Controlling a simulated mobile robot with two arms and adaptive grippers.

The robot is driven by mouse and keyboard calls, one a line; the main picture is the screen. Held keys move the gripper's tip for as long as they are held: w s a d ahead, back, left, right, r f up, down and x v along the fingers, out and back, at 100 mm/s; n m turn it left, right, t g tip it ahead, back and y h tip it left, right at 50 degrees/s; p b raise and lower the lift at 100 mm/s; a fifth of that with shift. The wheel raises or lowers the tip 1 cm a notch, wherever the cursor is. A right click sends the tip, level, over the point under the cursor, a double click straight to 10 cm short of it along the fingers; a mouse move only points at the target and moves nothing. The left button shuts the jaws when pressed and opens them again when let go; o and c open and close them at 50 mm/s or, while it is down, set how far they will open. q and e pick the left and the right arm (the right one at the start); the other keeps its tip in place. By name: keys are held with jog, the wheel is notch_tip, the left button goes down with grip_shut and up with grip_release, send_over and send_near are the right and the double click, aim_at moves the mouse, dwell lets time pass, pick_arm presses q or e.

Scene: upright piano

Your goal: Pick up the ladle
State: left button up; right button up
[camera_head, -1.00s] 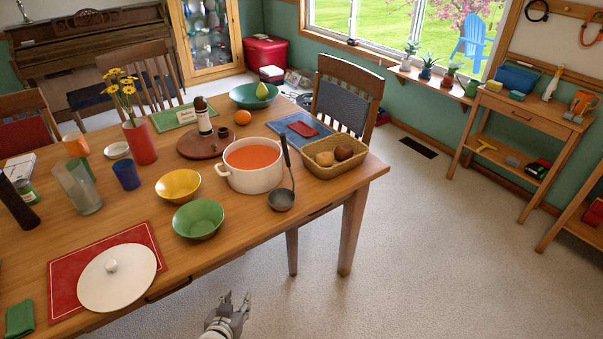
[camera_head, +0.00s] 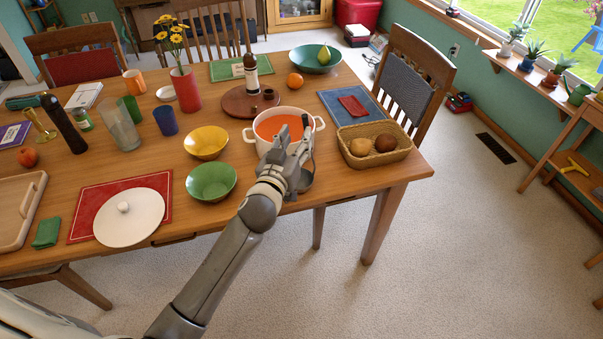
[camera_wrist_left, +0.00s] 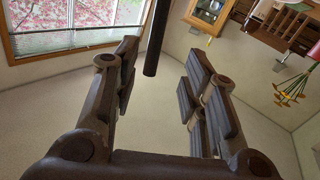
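The ladle (camera_head: 308,179) is beside the white pot of orange soup (camera_head: 270,127) at the table's front edge. Its dark handle rises at the pot's right side, and my left gripper hides much of it. My left gripper (camera_head: 293,138) is in front of the pot and over the ladle. In the left wrist view its fingers (camera_wrist_left: 163,58) are spread apart. The dark end of the handle (camera_wrist_left: 157,40) shows between and beyond the fingertips there. Contact with the fingers does not show. My right gripper is not in view.
A wicker basket of rolls (camera_head: 373,158) stands close to the right of the ladle. A green bowl (camera_head: 211,182) and a yellow bowl (camera_head: 206,142) stand to the left. A chair (camera_head: 411,85) is behind the basket. The floor in front of the table is clear.

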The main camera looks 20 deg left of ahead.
aim_at(306, 125)
pick_arm(q)
jog(key=shift+w+d+p, duration=0.2)
jog(key=shift+w+p, duration=0.15)
jog(key=shift+w, duration=1.2)
jog(key=shift+w+d+p, duration=0.2)
jog(key=shift+w+p, duration=0.1)
jog(key=shift+w, duration=1.25)
jog(key=shift+r, duration=0.1)
grip_shut()
